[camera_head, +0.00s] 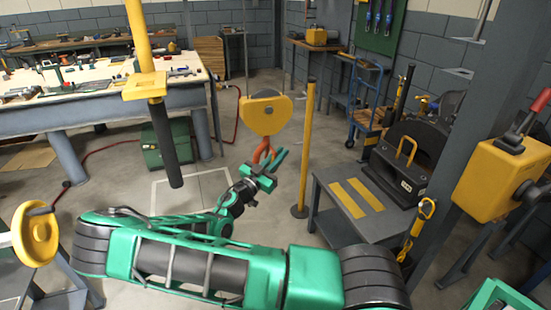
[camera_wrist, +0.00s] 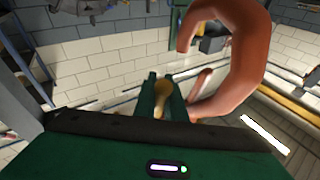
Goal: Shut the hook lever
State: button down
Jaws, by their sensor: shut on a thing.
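The orange hook (camera_head: 264,150) hangs below a yellow pulley block (camera_head: 263,115) in the middle of the head view. In the wrist view the hook (camera_wrist: 248,50) is a large curve at the upper right. A short orange bar (camera_wrist: 201,84) shows by its opening. My gripper (camera_head: 270,165) is at the hook's lower end; its green fingers also show in the wrist view (camera_wrist: 162,92). They are closed around a small tan-yellow piece, seemingly the hook lever's end (camera_wrist: 162,95). How it joins the orange bar is hidden.
A yellow post (camera_head: 306,150) stands just right of the hook. A grey low table (camera_head: 350,210) with a dark machine (camera_head: 400,165) is farther right. A yellow column (camera_head: 141,45) hangs at left before the workbench (camera_head: 60,120). Floor beneath the hook looks open.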

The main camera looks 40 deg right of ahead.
jog(key=shift+s+d+r+n+t+h, duration=0.15)
jog(key=shift+r+n+t+h, duration=0.3)
jog(key=shift+n+t, duration=1.05)
jog(key=shift+w+d+r+n+t+h, duration=0.15)
jog(key=shift+r+n+t+h, duration=0.3)
jog(key=shift+n+t, duration=1.05)
jog(key=shift+s+d+r+n+t+h, duration=0.15)
jog(key=shift+n+t+h, duration=0.45)
jog(key=shift+n+t, duration=0.9)
jog(key=shift+r+n, duration=0.1)
jog(key=shift+n, duration=0.3)
jog(key=c, duration=1.8)
grip_release()
jog(key=v, duration=1.1)
